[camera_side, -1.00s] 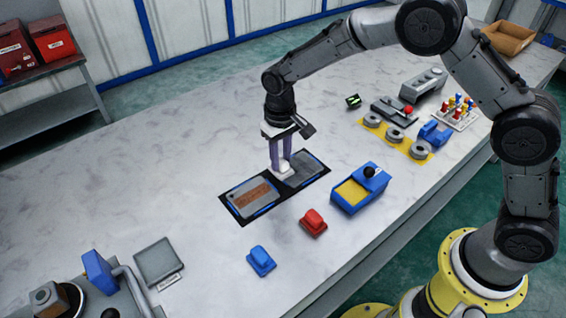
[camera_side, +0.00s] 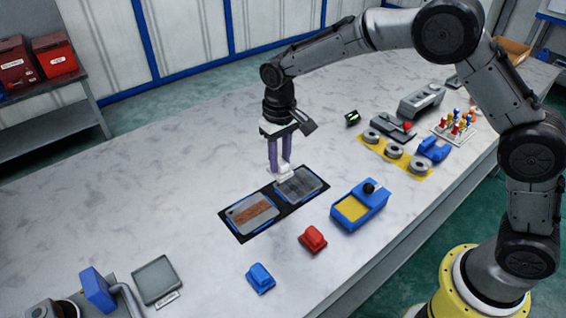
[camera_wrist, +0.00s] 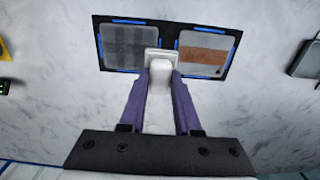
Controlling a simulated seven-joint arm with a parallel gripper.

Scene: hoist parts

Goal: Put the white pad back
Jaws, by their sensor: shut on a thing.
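The white pad (camera_wrist: 160,75) is between the purple fingers of my gripper (camera_wrist: 160,85) in the wrist view. In the side view my gripper (camera_side: 280,170) points down and is shut on the white pad (camera_side: 281,175). The pad is at the back edge of a black mat (camera_side: 240,238), near the gap between two plates. One is a grey plate with dark smudges (camera_side: 300,184); the other is a grey plate with a brown band (camera_side: 252,214). I cannot tell whether the pad touches anything below.
A red block (camera_side: 312,240) and a blue block (camera_side: 260,278) lie in front of the mat. A blue box with a yellow top (camera_side: 358,206) stands to its right. A yellow strip with grey rings (camera_side: 394,152) lies farther right.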

